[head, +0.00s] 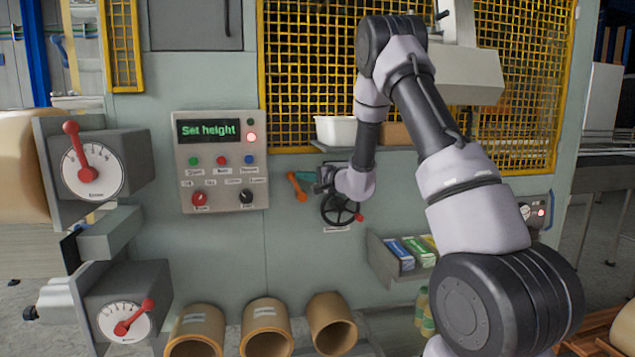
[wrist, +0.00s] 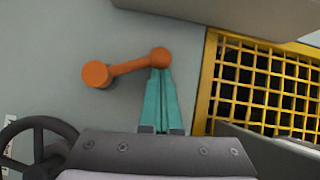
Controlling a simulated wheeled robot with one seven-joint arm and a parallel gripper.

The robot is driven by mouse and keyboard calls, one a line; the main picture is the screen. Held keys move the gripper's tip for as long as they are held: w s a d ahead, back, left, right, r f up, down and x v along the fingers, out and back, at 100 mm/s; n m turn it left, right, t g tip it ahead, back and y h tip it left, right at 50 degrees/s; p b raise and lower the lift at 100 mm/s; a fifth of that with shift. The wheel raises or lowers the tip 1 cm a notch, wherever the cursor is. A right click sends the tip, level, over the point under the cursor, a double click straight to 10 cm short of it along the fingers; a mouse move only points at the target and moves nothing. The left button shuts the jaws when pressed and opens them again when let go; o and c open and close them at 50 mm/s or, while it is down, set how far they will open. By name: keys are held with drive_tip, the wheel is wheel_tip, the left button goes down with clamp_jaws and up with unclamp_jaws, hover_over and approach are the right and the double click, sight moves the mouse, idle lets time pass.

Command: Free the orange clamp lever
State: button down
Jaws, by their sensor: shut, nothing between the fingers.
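The orange clamp lever (head: 298,187) is on the grey-green machine panel, left of the black handwheel. In the wrist view the lever (wrist: 129,68) shows a thick round orange end at the left and a smaller round end at the right. My gripper (head: 300,175) reaches the lever from the right. In the wrist view its teal fingers (wrist: 160,80) are together, with the tips at the lever's smaller end, seemingly touching or just in front of it. Nothing shows between the fingers.
The black handwheel (head: 341,209) is close below my wrist; it also shows in the wrist view (wrist: 38,140). A control panel (head: 222,160) reading "Set height" is to the left. A yellow mesh guard (head: 300,60) and a white bin (head: 336,131) are above.

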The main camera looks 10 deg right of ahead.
sight(288, 178)
drive_tip(key=shift+a+f, duration=0.25)
drive_tip(key=shift+a, duration=0.6)
drive_tip(key=shift+a+f, duration=0.2)
drive_tip(key=shift+a, duration=0.8)
